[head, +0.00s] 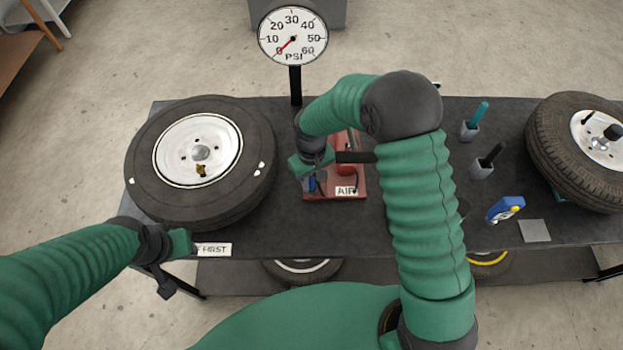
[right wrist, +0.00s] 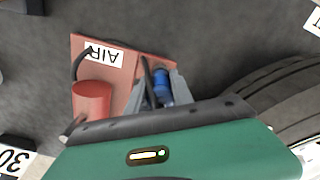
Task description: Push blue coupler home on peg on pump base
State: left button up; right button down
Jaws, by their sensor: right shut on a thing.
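The pump base is a flat red plate (head: 352,192) with an "AIR" label, in the middle of the table. It also shows in the right wrist view (right wrist: 124,72). My right gripper (head: 311,187) is over the plate's left part. In the right wrist view it (right wrist: 162,92) is shut on the blue coupler (right wrist: 162,84), which sits between the grey fingers. The coupler shows as a small blue patch in the head view (head: 311,184). The peg is hidden, so I cannot tell how far the coupler is on it. My left gripper (head: 170,276) hangs at the table's front left edge; its fingers are unclear.
A red cylinder (right wrist: 91,101) with a black hose stands on the plate. A tyre (head: 143,180) lies close on the left, another tyre (head: 558,150) on the right. A PSI gauge (head: 293,35) rises behind, its needle near 0. Holders with tools (head: 482,168) stand right.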

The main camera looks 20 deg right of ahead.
jog(key=shift+f+b, duration=0.6)
jog(key=shift+f, duration=0.4)
jog(key=c, duration=1)
grip_release()
jog(key=shift+c, duration=0.2)
notch_tip(320, 180, up, 7)
jog(key=p, duration=0.6)
jog(key=shift+r, duration=0.1)
